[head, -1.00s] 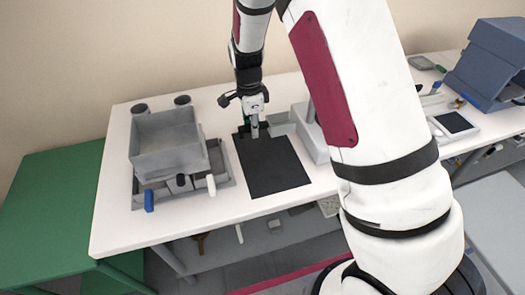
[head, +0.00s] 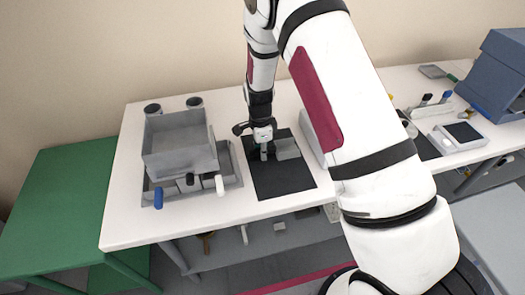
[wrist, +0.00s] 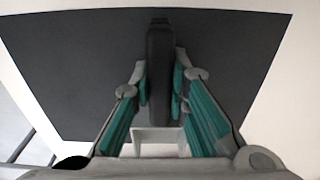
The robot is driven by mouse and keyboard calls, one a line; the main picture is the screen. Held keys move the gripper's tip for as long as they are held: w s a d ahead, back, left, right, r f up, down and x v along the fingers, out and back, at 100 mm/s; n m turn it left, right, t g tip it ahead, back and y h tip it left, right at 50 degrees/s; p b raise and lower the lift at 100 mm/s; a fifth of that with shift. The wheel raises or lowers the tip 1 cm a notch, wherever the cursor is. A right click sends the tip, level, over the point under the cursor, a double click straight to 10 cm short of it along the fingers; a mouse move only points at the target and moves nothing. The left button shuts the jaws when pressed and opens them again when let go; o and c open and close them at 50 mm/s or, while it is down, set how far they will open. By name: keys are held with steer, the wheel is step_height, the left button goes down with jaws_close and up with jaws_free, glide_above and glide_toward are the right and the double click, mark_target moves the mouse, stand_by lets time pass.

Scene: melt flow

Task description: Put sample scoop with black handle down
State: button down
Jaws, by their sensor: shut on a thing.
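My gripper (head: 264,152) is low over the black mat (head: 285,183) on the white table. In the wrist view its green-padded fingers (wrist: 158,95) are shut on the black handle (wrist: 158,70) of the sample scoop, which lies lengthwise between them. A grey boxy piece (head: 287,149) shows just right of the gripper over the mat; I cannot tell for sure that it is the scoop's pan. Whether the scoop touches the mat cannot be told. The mat also fills much of the wrist view (wrist: 75,65).
A grey bin (head: 180,155) stands left of the mat, with blue, black and white handles (head: 220,185) at its front. A pale box edge (head: 315,135) stands close on the right. A scale (head: 462,135) and a blue rack (head: 497,80) are farther right. The mat's front half is clear.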

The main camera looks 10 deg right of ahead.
steer(key=shift+f, duration=0.15)
steer(key=c, duration=1.6)
jaws_free()
steer(key=shift+o, duration=0.2)
steer(key=s+r+n+t+y+b, duration=0.1)
steer(key=s+r+n, duration=0.1)
steer(key=r, duration=0.9)
steer(key=s+r+n, duration=0.2)
steer(key=r, duration=0.9)
steer(key=s+d+r+n+t, duration=0.2)
steer(key=s+r+n, duration=0.5)
steer(key=s, duration=0.5)
steer(key=s+d+r+n+t, duration=0.2)
steer(key=s+r+n, duration=0.5)
steer(key=s, duration=0.5)
steer(key=shift+s+r, duration=0.25)
steer(key=shift+r, duration=0.45)
